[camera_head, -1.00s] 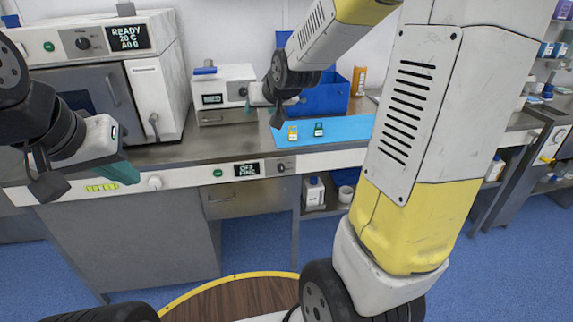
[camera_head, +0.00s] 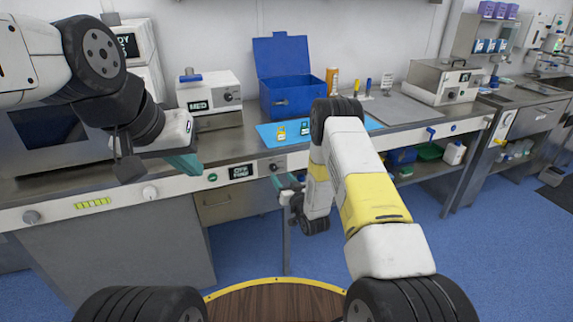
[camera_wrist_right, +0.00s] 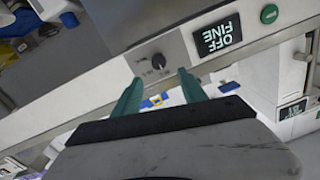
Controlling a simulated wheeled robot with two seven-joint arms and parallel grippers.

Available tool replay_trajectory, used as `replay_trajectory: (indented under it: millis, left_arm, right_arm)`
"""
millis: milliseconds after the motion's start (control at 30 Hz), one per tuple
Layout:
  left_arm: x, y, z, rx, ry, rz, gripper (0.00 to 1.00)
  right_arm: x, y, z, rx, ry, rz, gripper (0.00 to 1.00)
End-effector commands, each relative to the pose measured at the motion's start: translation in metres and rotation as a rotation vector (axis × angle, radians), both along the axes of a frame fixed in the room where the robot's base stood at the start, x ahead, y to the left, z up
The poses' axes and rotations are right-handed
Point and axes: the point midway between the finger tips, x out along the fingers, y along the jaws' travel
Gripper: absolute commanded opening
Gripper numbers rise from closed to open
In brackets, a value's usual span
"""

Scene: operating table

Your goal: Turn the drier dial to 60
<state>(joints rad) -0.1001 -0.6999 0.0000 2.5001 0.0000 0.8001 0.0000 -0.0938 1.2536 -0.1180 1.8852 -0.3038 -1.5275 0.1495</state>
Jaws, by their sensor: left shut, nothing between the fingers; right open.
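A small dark dial (camera_head: 275,167) sits on the bench's front panel, right of a display (camera_head: 242,172) reading OFF and FINE. The right wrist view shows the dial (camera_wrist_right: 157,60) with small markings too fine to read. My right gripper (camera_head: 286,182) is open just in front of the dial. In the wrist view its green fingertips (camera_wrist_right: 160,76) lie to either side, just short of the dial; contact is not clear. My left gripper (camera_head: 160,165) is shut and empty, above the bench's front edge at the left. Which dial belongs to the drier is not labelled legibly.
A white device (camera_head: 210,95) with a MED display and knob stands behind on the bench. An open blue box (camera_head: 290,97) and a blue mat (camera_head: 265,132) with small cards are beside it.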

Motion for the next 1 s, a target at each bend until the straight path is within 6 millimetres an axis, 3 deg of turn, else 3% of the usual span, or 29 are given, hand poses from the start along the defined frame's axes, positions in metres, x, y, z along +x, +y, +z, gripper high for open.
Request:
replay_trajectory:
  millis: [167, 633, 1000]
  left_arm:
    - [0.000, 0.000, 0.000, 0.000, 0.000, 0.000, 0.00]
    - [0.000, 0.000, 0.000, 0.000, 0.000, 0.000, 0.00]
    - [0.000, 0.000, 0.000, 0.000, 0.000, 0.000, 0.00]
  right_arm:
    - [0.001, 0.005, -0.008, 0.012, -0.017, 0.008, 0.50]
    - [0.062, 0.028, -0.007, 0.011, -0.015, 0.007, 0.50]
    - [0.068, 0.030, -0.007, 0.012, -0.013, 0.006, 0.48]
